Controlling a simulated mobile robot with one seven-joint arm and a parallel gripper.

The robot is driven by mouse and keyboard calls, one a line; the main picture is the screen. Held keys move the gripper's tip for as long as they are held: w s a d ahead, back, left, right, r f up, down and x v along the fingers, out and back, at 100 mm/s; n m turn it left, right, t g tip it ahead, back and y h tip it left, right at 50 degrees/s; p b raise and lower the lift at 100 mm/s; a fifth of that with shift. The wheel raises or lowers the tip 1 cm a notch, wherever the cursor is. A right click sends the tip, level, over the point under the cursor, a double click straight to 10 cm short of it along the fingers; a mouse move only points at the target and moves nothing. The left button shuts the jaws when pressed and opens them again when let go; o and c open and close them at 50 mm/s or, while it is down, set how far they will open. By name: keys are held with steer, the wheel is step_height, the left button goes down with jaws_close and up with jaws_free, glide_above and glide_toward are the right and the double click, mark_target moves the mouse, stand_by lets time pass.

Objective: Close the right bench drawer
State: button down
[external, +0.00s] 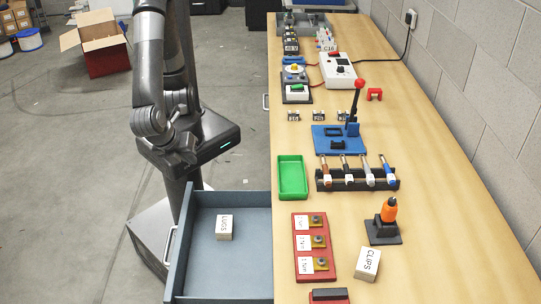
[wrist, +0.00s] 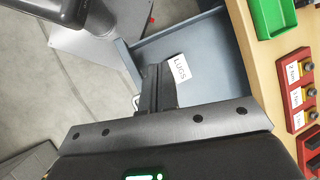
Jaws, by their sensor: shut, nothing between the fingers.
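The right bench drawer (external: 190,274) is grey-blue and pulled out from the bench's left side in the external view. Its front carries a pale bar handle (external: 169,245). A white box marked LUGS (external: 225,235) lies inside. In the wrist view, the drawer (wrist: 195,38) is ahead of my gripper, with the LUGS box (wrist: 179,67) in it. My gripper (wrist: 160,68) has its dark fingers together and empty. They overlap the drawer's front part in that view, and part of the handle (wrist: 135,101) shows left of them. Contact is not visible. In the external view, my fingers are not clearly visible.
The wooden bench top (external: 430,210) holds a green tray (external: 292,177), a red panel (external: 312,272), a CLIPS box (external: 367,263) and a blue lever press (external: 340,140). Another handle (external: 265,102) sits on the bench side farther back. Open floor (external: 70,200) lies to the left.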

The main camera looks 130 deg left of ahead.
steer(key=s+d+f+m+t+y, duration=0.2)
steer(key=s+d+f+m+t, duration=0.35)
steer(key=f, duration=0.25)
steer(key=s+d+f+m+t+y, duration=0.35)
steer(key=d+f+m, duration=0.2)
steer(key=f, duration=0.25)
steer(key=s+d+f+m+t+y, duration=0.1)
steer(key=s+d+f+m+t, duration=0.45)
steer(key=f, duration=0.25)
glide_toward(221, 221)
steer(key=shift+g, duration=0.45)
steer(key=v, duration=0.5)
steer(key=shift+w+d, duration=0.25)
steer(key=shift+w, duration=0.05)
steer(key=x, duration=2.9)
steer(key=shift+a+r, duration=0.15)
steer(key=shift+a, duration=0.25)
steer(key=shift+w, duration=0.15)
steer(key=shift+s+d, duration=0.3)
steer(key=shift+d, duration=0.05)
steer(key=v, duration=1.4)
